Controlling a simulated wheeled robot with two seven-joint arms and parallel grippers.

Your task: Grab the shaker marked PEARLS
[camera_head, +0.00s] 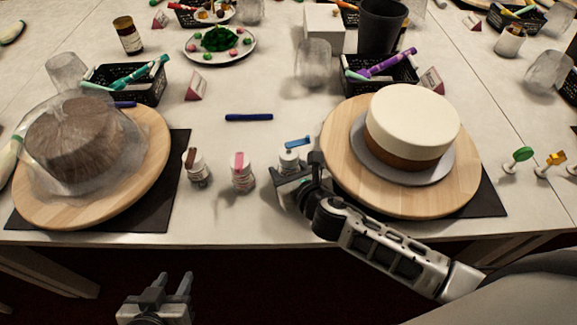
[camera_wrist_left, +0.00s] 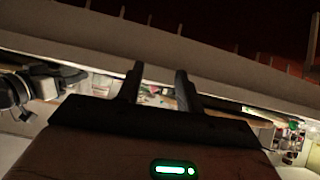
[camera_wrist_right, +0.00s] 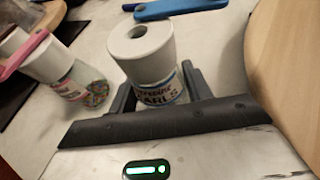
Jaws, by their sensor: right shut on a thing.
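The shaker marked PEARLS (camera_head: 288,160) is the rightmost of three small shakers near the front of the table. In the right wrist view it shows a white top with a hole and a label partly reading "EARLS" (camera_wrist_right: 156,88). My right gripper (camera_head: 294,172) is shut on it, with a finger (camera_wrist_right: 190,82) on each side of its lower body. It looks upright; I cannot tell whether its base touches the table. My left gripper (camera_head: 171,279) is open and empty, in front of and below the table edge.
A pink-marked shaker (camera_head: 242,174) and a brown-marked shaker (camera_head: 197,169) stand to the left. Turntables with a white-topped cake (camera_head: 412,120) and a covered brown cake (camera_head: 75,140) flank them. A blue marker (camera_head: 249,117) lies behind, with clear tabletop around it.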

